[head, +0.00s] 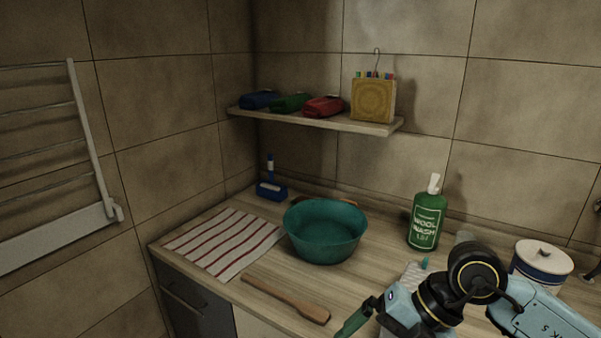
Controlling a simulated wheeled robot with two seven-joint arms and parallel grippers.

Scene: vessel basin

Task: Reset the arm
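My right arm comes in from the lower right, and its gripper (366,312) is low over the front of the wooden counter (223,278). A dark green piece (351,323) shows at the gripper's end. I cannot tell whether it is held or part of something behind. The fingers are partly cut off by the bottom edge, so their opening is unclear. My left gripper is not in view.
A teal basin (325,246) stands mid-counter, with a striped towel (222,243) left and a wooden paddle (286,298) in front. A green wool-wash bottle (426,220), blue brush (271,188) and white lidded pot (541,263) stand behind. A shelf (310,120) hangs above.

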